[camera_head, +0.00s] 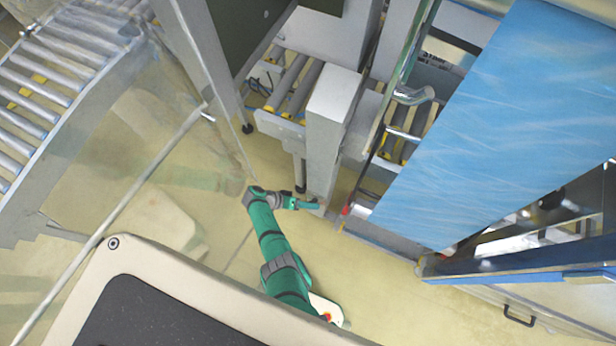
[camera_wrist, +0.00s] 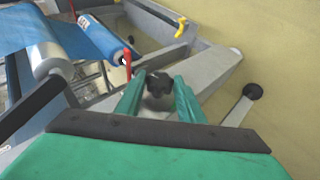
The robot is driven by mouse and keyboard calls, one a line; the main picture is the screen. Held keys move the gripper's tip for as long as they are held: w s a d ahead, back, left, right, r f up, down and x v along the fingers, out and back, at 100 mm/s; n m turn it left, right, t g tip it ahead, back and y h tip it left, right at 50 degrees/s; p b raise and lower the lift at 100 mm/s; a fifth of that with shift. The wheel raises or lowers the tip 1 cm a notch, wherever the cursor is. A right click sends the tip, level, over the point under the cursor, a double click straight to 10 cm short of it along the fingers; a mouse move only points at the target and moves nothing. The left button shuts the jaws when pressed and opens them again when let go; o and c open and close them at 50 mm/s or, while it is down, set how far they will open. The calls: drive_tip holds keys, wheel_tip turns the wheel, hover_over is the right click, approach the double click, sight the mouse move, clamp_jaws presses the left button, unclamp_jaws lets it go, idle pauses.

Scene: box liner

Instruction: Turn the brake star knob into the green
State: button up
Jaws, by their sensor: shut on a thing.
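The brake star knob (camera_wrist: 158,83) is dark and lobed, and shows in the wrist view between the green fingers of my gripper (camera_wrist: 160,92). The fingers are shut on it, one on each side, and hide part of its rim. No green field or scale mark of the brake can be made out around the knob. In the head view my gripper (camera_head: 311,204) is small, at the end of my green arm beside the grey machine frame; the knob cannot be made out there.
In the wrist view a red-tipped lever (camera_wrist: 127,62) stands just left of the knob. A yellow handle (camera_wrist: 181,27) is behind, and a black ball lever (camera_wrist: 253,91) is to the right. Blue film (camera_head: 510,125) spans the machine at right in the head view. Roller conveyors (camera_head: 50,85) are at left.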

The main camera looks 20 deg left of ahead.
drive_tip(key=shift+d, duration=0.1)
drive_tip(key=o, duration=1.1)
drive_tip(key=shift+s, duration=0.1)
drive_tip(key=shift+c, duration=0.2)
drive_tip(key=s+d+r, duration=0.4)
drive_tip(key=s+r, duration=0.9)
drive_tip(key=shift+s, duration=0.15)
